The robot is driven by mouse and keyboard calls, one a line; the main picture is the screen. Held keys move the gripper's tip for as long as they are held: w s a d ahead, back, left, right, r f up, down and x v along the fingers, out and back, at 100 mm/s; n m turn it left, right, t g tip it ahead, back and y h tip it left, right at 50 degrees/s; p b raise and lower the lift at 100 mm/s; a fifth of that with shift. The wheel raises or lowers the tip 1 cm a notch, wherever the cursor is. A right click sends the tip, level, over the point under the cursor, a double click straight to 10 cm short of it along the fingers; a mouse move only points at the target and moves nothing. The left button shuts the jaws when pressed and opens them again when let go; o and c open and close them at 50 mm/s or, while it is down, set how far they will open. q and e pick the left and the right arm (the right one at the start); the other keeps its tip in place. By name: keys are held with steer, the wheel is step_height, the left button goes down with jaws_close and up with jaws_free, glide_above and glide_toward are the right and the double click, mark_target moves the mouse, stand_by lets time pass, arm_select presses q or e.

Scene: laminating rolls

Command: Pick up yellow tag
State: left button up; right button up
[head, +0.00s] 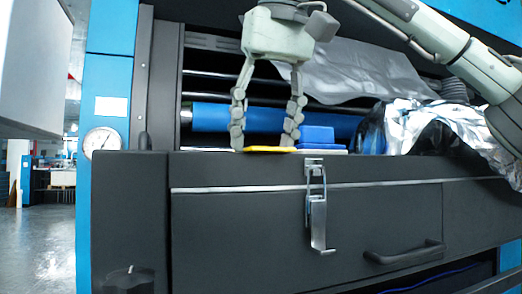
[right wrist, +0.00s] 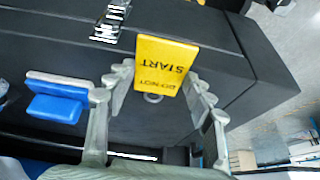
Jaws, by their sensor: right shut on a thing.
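The yellow tag (head: 268,149) lies at the top of the dark machine front, seen edge-on in the head view. In the right wrist view the tag (right wrist: 166,62) shows its yellow face with black "DO NOT START" lettering, upside down. My right gripper (head: 264,143) points down over it, one finger on each side. In the right wrist view the gripper (right wrist: 164,80) has the tag between its fingertips and is shut on it. My left gripper is not in view.
A blue block on a pale base (head: 316,137) sits just right of the tag. Crumpled silver foil (head: 410,125) lies farther right, and a blue roller (head: 215,117) runs behind. A metal latch (head: 317,205) hangs on the front below.

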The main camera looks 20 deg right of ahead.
steer(key=shift+w+a+r, duration=0.1)
steer(key=shift+a+r, duration=0.05)
steer(key=shift+r, duration=0.15)
step_height(320, 180, up, 10)
steer(key=shift+f, duration=0.15)
stand_by(0.3)
